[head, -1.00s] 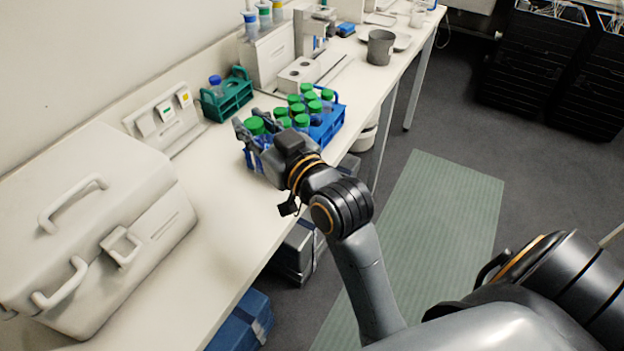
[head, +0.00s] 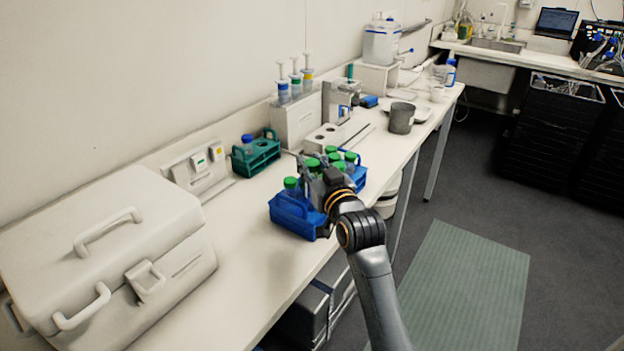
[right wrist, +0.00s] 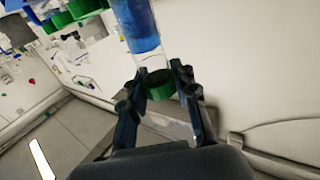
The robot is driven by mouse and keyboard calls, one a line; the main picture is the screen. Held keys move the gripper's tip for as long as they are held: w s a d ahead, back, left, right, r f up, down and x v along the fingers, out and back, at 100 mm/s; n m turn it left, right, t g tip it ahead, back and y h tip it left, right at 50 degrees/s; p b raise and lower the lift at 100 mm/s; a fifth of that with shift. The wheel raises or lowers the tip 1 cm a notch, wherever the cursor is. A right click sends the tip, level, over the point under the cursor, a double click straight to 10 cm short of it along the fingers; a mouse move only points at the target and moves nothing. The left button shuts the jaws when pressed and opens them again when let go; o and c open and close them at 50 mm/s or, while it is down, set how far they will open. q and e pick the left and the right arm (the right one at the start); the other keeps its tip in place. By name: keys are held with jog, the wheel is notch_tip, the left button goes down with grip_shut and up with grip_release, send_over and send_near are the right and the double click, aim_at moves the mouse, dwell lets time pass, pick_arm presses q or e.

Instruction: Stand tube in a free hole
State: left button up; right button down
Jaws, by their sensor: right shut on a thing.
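My right gripper (head: 309,172) is over the blue rack area on the bench. In the right wrist view its fingers (right wrist: 158,80) are shut around a clear tube (right wrist: 142,35) with blue content, close to its green cap (right wrist: 160,84). A near blue rack section (head: 290,215) shows left of and below the gripper, with a green-capped tube (head: 291,184) at its left end. More green-capped tubes (head: 351,157) stand behind the gripper in the far blue rack part (head: 360,178). The gripper hides the middle, so I cannot tell which holes are free there. My left gripper is out of view.
A teal rack (head: 256,156) with a blue-capped tube stands at the back left. A large white case (head: 95,260) fills the left of the bench. A white block with holes (head: 325,138) and a grey beaker (head: 401,118) are beyond. The bench front is clear.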

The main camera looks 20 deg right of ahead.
jog(key=shift+w+d+f, duration=0.25)
jog(key=shift+w+f, duration=0.65)
jog(key=shift+f, duration=0.25)
notch_tip(320, 180, down, 3)
jog(key=shift+w+f+p, duration=0.1)
jog(key=shift+f+p, duration=0.05)
jog(key=shift+p, duration=0.25)
jog(key=shift+f, duration=0.55)
jog(key=c, duration=1)
grip_release()
jog(key=shift+c, duration=0.2)
jog(key=shift+r, duration=0.1)
